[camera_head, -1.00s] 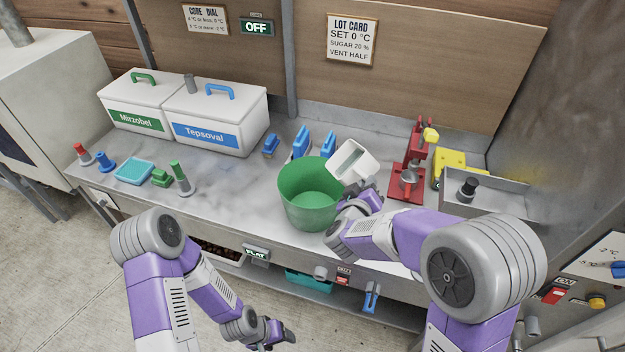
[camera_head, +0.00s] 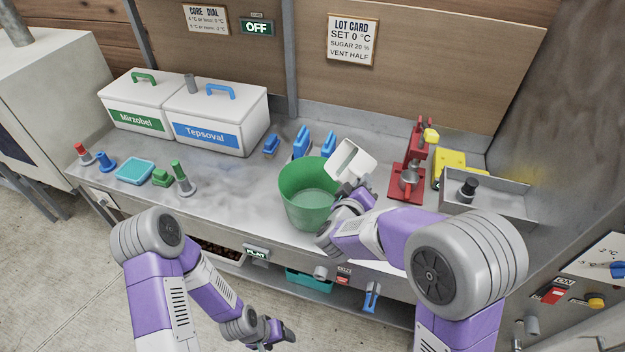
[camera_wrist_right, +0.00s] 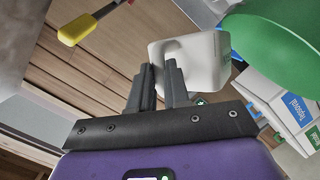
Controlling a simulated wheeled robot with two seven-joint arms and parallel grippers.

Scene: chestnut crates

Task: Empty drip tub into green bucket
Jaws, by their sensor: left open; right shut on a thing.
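The white drip tub (camera_head: 352,160) is held tilted at the right rim of the green bucket (camera_head: 305,200), its open side facing the bucket. My right gripper (camera_head: 362,187) is shut on the tub; the right wrist view shows its two fingers (camera_wrist_right: 160,82) against the white tub (camera_wrist_right: 195,58). The green bucket also fills the upper right of the right wrist view (camera_wrist_right: 275,35). My left gripper (camera_head: 285,335) is open and empty, low in front of the counter.
A red press (camera_head: 407,185) stands right of the bucket, with a metal tray (camera_head: 505,200) beyond it. Blue clips (camera_head: 301,143) stand behind the bucket. Two white lidded boxes (camera_head: 213,110) are at the back left.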

